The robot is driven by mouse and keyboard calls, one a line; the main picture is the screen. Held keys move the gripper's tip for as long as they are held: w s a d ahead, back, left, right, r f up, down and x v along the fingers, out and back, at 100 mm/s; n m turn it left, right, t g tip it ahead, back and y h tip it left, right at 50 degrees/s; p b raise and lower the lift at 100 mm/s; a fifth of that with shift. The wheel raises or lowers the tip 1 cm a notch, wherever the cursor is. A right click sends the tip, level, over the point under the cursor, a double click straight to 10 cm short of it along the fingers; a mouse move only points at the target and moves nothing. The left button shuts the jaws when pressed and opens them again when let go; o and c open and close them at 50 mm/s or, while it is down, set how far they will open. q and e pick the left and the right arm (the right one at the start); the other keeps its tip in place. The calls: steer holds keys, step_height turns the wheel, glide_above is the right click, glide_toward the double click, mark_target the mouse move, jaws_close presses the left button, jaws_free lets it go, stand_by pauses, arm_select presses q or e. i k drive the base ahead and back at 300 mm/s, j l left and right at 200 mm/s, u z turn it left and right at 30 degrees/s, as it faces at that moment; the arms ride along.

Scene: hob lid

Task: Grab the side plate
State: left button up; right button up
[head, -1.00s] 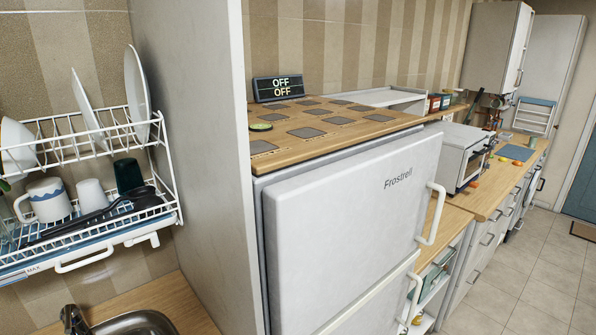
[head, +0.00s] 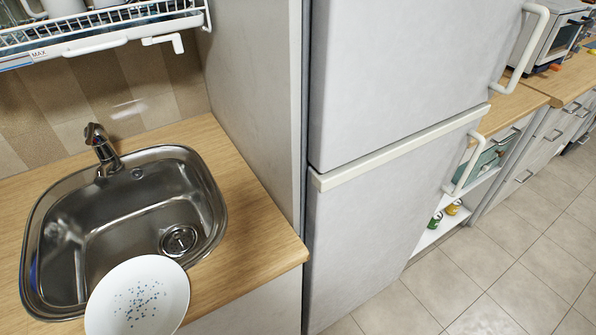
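A white plate (head: 138,296) with blue speckles shows at the bottom left, face up. It overlaps the front rim of the sink (head: 208,187) and the counter edge, and its lower part reaches the bottom of the picture. I cannot tell whether it rests on the counter or is held up above it. Whether it is the side plate is not marked. Neither of my grippers is in view.
A tap (head: 103,148) stands behind the sink. A white dish rack (head: 110,25) hangs above. The wooden counter (head: 245,230) is bare right of the sink. A tall fridge (head: 395,170) stands beside it, with open tiled floor (head: 520,270) in front.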

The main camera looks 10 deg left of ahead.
mark_target(144, 296)
steer(key=u, duration=1.7)
steer(key=j, duration=0.1)
